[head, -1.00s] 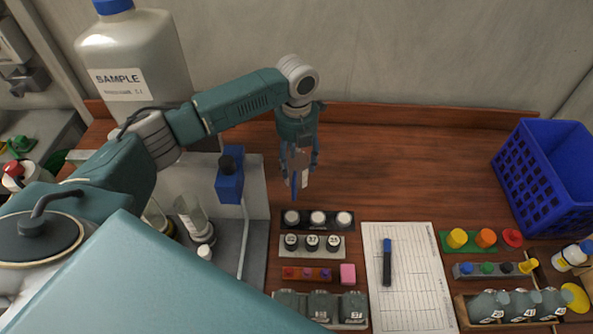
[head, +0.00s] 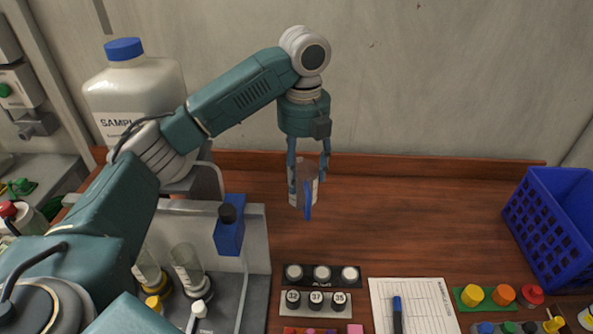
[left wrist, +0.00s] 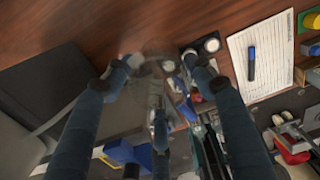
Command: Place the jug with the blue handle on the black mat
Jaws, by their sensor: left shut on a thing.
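The jug (head: 299,190) is clear, with a pale label and a blue handle (head: 308,202) that faces my head camera. My left gripper (head: 307,175) is shut on it, with a finger on either side, and holds it upright over the brown bench. Whether its base touches the wood is hard to tell. In the left wrist view the see-through jug (left wrist: 150,68) is between the fingers of the left gripper (left wrist: 160,75), blurred. My right gripper is not in view.
Racks of small vials (head: 317,298), a paper sheet (head: 425,296) with a marker, and colored caps (head: 500,296) line the front. A blue crate (head: 550,225) stands right. A grey stand (head: 258,250) and a big sample bottle (head: 135,90) are left. The middle bench is clear.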

